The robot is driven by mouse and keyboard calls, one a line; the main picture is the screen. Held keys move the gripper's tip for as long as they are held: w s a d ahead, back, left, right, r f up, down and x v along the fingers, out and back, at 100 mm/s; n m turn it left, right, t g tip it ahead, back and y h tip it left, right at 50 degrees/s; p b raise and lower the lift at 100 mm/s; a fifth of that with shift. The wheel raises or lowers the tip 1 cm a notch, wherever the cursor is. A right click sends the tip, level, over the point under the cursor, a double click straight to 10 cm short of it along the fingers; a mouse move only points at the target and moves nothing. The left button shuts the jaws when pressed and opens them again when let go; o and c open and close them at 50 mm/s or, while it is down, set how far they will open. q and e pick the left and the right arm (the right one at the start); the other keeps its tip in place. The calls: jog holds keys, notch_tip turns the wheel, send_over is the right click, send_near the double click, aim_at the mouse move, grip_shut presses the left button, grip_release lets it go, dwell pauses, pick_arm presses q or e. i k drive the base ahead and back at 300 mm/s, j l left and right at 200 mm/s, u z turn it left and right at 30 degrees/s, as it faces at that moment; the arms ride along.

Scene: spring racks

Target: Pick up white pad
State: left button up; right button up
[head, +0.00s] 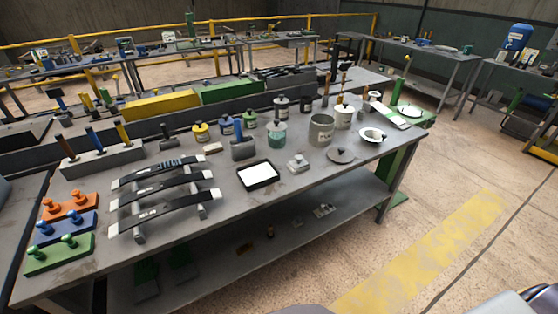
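The white pad (258,174) is a flat, bright white rectangle lying inside a shallow black tray (262,187). The tray rests near the front edge of the grey workbench (300,191), right of the rack of curved black leaf springs (165,201). The pad's upper face is uncovered. Neither gripper is in view. Only rounded parts of my own body show at the bottom right edge.
A small grey block (298,164) and a round dark lid (341,156) lie right of the tray. A blue-handled block (242,149), a teal pot (276,134) and a grey pot (321,130) stand behind. Bare bench lies in front.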

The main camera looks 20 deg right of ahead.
aim_at(299, 165)
jog(key=i+l+u, duration=0.15)
jog(key=l+u, duration=0.3)
jog(key=l, duration=0.2)
jog(key=l+u, duration=0.4)
jog(key=l, duration=0.25)
